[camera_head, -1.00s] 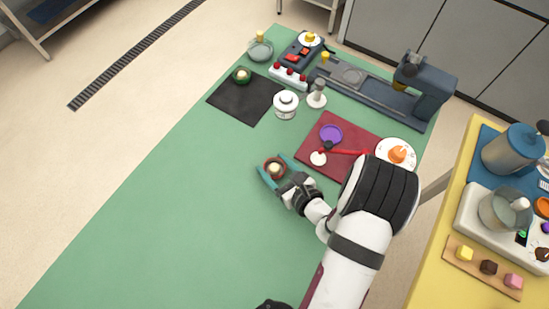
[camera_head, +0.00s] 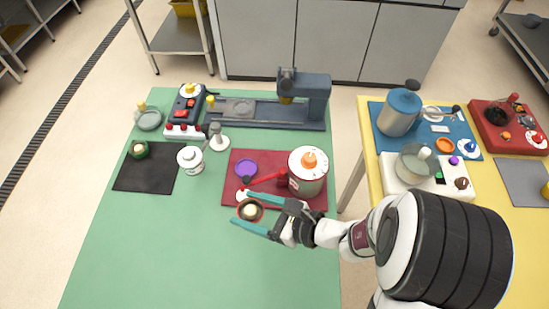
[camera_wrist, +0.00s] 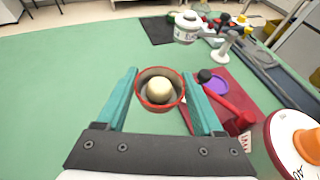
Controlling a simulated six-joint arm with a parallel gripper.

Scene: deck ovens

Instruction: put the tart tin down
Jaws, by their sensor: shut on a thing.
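My gripper (camera_head: 238,208) is shut on a small round tart tin (camera_head: 250,211) with a red rim and a pale ball inside. In the wrist view the tin (camera_wrist: 160,90) sits upright between the two teal fingers, which press its sides. In the head view it shows over the front left edge of the red board (camera_head: 280,199). Its height above the table is hard to tell. A dark green round tin (camera_head: 139,150), also with a pale ball inside, stands on the black mat (camera_head: 140,180).
The red board bears a purple dish (camera_head: 246,168), a red-handled tool (camera_head: 268,180) and a large pot with an orange knob (camera_head: 308,172). A white jar (camera_head: 190,159) stands left of it. The green table (camera_head: 180,250) is clear at the front left.

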